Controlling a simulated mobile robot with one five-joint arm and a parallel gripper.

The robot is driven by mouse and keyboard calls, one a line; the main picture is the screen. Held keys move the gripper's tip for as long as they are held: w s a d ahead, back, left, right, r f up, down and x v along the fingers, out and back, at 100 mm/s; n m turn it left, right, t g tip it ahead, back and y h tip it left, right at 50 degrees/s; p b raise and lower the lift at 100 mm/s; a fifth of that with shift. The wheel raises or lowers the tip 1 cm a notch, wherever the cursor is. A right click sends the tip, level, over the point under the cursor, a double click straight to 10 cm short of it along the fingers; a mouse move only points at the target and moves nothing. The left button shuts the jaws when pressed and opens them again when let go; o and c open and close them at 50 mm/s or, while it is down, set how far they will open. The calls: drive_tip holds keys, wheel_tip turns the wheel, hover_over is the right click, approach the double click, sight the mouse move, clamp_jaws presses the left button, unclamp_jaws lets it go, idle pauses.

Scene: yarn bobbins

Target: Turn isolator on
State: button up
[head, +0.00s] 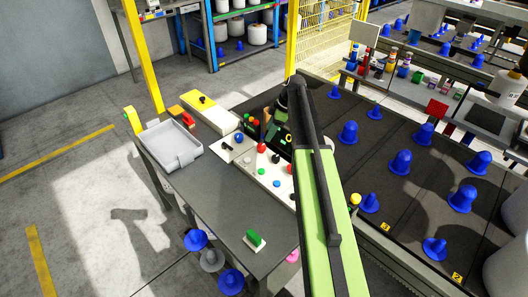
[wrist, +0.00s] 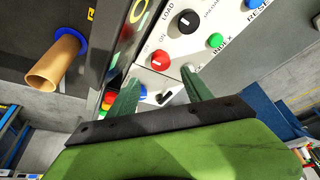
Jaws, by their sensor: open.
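A white control panel (head: 268,176) lies on the grey bench. In the wrist view it shows a red rotary knob (wrist: 160,60) with a white bar, beside the word "ON". A black rotary knob (wrist: 188,22) sits near "LOAD". A black lever (wrist: 167,97) is on a smaller white plate. No label reading "isolator" is legible, so I cannot tell which control it is. My gripper (wrist: 161,77) is open and empty, its fingertips over the near edge of the panel, close to the red knob.
A green button (wrist: 215,40) marked "INDEX" is on the panel. A grey tray (head: 168,147) and yellow box (head: 211,108) are on the bench. Blue bobbins (head: 400,163) stand on the dark surface to the right.

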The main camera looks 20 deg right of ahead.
sight(261, 145)
drive_tip(key=b+x, duration=0.6)
drive_tip(key=x, duration=0.2)
drive_tip(key=shift+a+f, duration=0.1)
drive_tip(key=shift+f, duration=0.15)
drive_tip(key=shift+r, duration=0.1)
